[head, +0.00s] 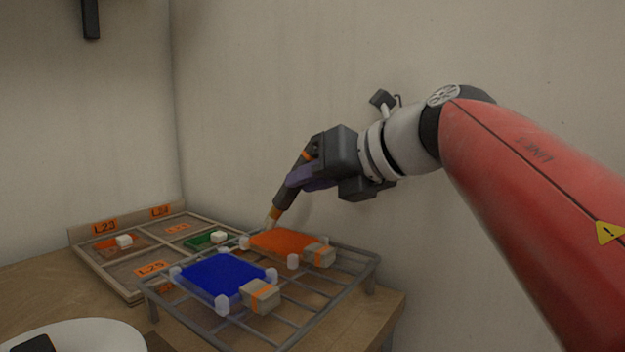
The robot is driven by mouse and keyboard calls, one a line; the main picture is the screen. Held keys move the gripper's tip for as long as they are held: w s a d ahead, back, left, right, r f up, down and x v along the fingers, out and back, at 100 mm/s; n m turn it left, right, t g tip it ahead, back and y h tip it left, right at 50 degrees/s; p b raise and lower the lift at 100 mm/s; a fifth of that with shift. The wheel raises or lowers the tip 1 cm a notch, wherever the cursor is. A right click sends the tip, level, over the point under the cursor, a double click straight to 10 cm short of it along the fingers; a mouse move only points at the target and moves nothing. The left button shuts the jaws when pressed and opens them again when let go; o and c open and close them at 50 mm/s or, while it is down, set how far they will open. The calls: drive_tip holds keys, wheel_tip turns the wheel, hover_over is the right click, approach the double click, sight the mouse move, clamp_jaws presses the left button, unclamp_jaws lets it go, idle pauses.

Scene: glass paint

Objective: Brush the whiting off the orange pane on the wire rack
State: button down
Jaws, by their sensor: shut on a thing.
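The orange pane (283,242) lies flat at the back of the grey wire rack (335,292), with pale blocks or pegs at its edges. I cannot make out any whiting on it at this size. My gripper (299,179) is shut on a dark-handled brush (285,196) with an orange band and pale bristles. The brush slants down to the left, its tip close to the pane's back left corner. I cannot tell whether the bristles touch the pane. A blue pane (224,277) lies on the rack's front left part.
A wooden tray (104,269) with orange labels and small red and green panes stands left of the rack. Banded blocks sit beside the blue pane (260,296) and the orange pane (320,255). A white dish (95,337) is at the front left. The wall is close behind.

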drive_tip(key=shift+s+d, duration=2.05)
drive_tip(key=shift+d, duration=0.5)
drive_tip(key=w+a+r, duration=0.1)
drive_tip(key=w+a, duration=0.3)
drive_tip(key=a, duration=0.1)
drive_tip(key=shift+f, duration=0.2)
drive_tip(key=shift+f, duration=0.25)
drive_tip(key=shift+d, duration=0.1)
idle(0.3)
